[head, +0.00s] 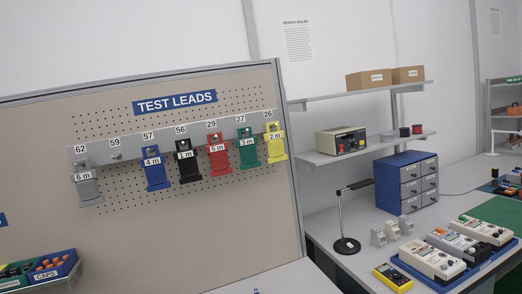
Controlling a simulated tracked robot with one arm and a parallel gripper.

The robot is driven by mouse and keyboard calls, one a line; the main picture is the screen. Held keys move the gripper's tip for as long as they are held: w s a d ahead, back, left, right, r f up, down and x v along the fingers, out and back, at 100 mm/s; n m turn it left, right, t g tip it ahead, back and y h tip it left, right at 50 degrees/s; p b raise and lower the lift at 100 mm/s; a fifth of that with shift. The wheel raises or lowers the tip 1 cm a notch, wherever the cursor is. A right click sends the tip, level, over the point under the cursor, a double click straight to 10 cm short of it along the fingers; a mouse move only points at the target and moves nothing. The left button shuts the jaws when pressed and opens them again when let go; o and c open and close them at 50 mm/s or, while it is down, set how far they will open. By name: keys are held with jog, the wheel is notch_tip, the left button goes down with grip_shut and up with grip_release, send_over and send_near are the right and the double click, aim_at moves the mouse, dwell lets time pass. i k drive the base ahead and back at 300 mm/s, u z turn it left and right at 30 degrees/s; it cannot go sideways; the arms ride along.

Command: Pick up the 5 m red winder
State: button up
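The red winder (218,158), labelled 5 m, hangs on the grey rail (118,152) of the TEST LEADS pegboard, under the number 29. A black 1 m winder (188,166) hangs to its left and a green 3 m winder (247,153) to its right. Further along hang a blue 4 m winder (155,173), a grey 6 m winder (87,188) and a yellow 2 m winder (275,147). The place under number 59 shows no winder. My gripper does not show in this view.
A bench (325,231) at right holds a lamp (345,245), blue drawers (400,187), several meters (432,259) and a yellow handheld meter (393,277). Shelves (372,88) hang above it. A bin labelled CAPS (52,268) is at lower left. The space before the pegboard looks clear.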

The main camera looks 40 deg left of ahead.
aim_at(220, 163)
jog(key=u, duration=0.3)
jog(key=i, duration=1.2)
jog(key=u, duration=1.15)
jog(key=i, duration=0.45)
jog(key=u, duration=0.15)
jog(key=k, duration=0.95)
jog(key=u, duration=0.15)
jog(key=i, duration=0.9)
jog(key=z, duration=0.05)
